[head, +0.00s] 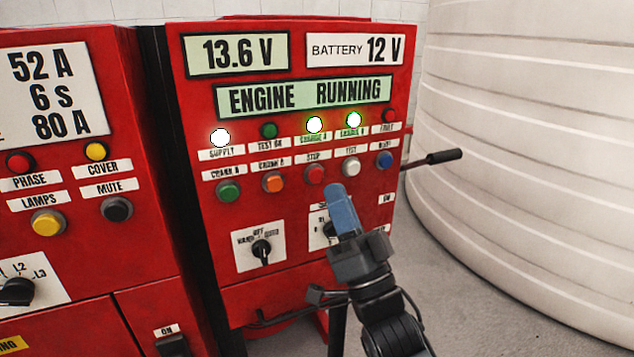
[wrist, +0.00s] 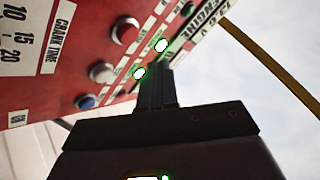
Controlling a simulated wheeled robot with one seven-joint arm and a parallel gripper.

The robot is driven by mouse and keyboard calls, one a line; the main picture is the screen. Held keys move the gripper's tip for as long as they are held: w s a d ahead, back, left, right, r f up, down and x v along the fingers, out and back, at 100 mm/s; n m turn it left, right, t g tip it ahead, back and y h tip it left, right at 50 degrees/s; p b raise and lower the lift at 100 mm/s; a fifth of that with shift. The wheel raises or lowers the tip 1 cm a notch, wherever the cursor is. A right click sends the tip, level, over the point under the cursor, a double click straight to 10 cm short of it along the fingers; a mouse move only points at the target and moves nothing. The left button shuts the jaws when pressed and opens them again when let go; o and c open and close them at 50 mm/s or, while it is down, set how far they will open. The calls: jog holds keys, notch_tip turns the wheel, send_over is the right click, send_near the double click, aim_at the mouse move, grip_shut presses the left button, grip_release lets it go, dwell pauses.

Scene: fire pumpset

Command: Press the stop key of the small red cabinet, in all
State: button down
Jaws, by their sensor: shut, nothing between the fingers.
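The small red cabinet (head: 300,205) stands at the centre of the head view, its display reading ENGINE RUNNING. Its stop key (head: 315,174) is a round red button under a STOP label, between an orange and a white button. The stop key also shows in the wrist view (wrist: 125,30), at the upper left. My gripper (head: 338,190) is shut and empty, its blue-grey fingers pointing up at the panel. In the head view the fingertips lie just below and right of the stop key; in the wrist view (wrist: 156,68) they lie right of it. No contact is visible.
A white button (head: 351,167) and a blue button (head: 384,160) sit right of the stop key, an orange one (head: 273,182) left. A rotary switch (head: 261,249) is below. A black-handled lever (head: 443,157) juts out at the right, before a large white tank (head: 530,130).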

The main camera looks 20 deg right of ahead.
aim_at(316, 176)
jog(key=shift+w+b, duration=0.75)
jog(key=shift+w, duration=0.7)
jog(key=shift+w, duration=0.15)
dwell(0.9)
jog(key=shift+w+b, duration=0.3)
jog(key=shift+b, duration=0.05)
jog(key=shift+w+b, duration=0.35)
jog(key=shift+w, duration=0.05)
dwell(0.6)
dwell(0.3)
jog(key=shift+s, duration=0.85)
